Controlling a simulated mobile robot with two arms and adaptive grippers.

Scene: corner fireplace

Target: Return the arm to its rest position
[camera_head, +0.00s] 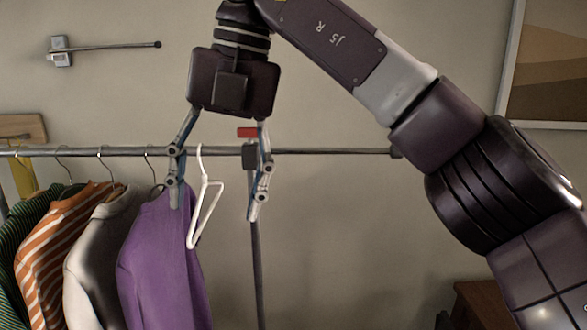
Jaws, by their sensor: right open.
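My right gripper (218,200) hangs fingers down in front of the clothes rail, its two fingers spread wide apart. It is open and holds nothing. A white hanger (205,212) shows between the fingers, with its hook on the rail; I cannot tell that either finger touches it. The left finger overlaps the top of a purple garment (155,265) in the picture. My right arm (440,125) comes in from the right and bends down at the wrist. My left gripper is not in view.
The metal rail (330,151) runs across the left and middle, with a post (257,270) below. Several garments hang at left, including an orange striped one (65,235). A wall bracket (60,52) is upper left, a framed picture (550,65) upper right, a wooden cabinet (478,303) lower right.

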